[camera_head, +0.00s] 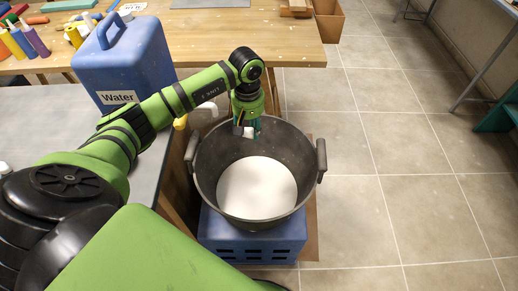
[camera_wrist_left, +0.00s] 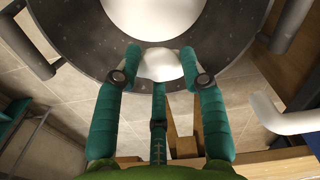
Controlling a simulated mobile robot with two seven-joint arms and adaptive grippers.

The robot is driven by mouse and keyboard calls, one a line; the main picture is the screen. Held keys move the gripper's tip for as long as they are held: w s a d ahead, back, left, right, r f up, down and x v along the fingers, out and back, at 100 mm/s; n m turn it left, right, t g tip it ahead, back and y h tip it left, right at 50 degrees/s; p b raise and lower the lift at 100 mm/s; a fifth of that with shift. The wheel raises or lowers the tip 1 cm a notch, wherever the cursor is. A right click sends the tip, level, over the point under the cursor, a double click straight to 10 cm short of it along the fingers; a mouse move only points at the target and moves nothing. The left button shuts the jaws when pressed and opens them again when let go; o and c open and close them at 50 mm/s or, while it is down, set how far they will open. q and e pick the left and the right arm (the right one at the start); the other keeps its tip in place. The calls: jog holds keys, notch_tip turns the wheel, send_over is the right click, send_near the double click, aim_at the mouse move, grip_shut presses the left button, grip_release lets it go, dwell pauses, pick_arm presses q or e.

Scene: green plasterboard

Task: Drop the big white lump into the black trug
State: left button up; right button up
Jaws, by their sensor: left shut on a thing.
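My left gripper (camera_head: 247,129) points down over the far part of the black trug (camera_head: 206,163), within its rim. Its teal fingers, seen in the left wrist view (camera_wrist_left: 160,75), are shut on the white lump (camera_wrist_left: 160,66). A small part of the lump (camera_head: 248,132) shows between the fingertips in the head view. The trug is a dark round tub with two side handles and a white round surface (camera_head: 257,187) inside. The lump's height over that surface is hard to tell. My right gripper is not in view.
The trug stands on a blue crate (camera_head: 250,247). A blue water container (camera_head: 125,60) stands on the grey table (camera_head: 25,115) at left. A wooden bench (camera_head: 225,35) with several coloured bottles lies behind. Tiled floor (camera_head: 400,150) is open at right.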

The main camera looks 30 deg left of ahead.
pick_arm(q)
jog(key=o, duration=1.3)
notch_tip(320, 180, up, 12)
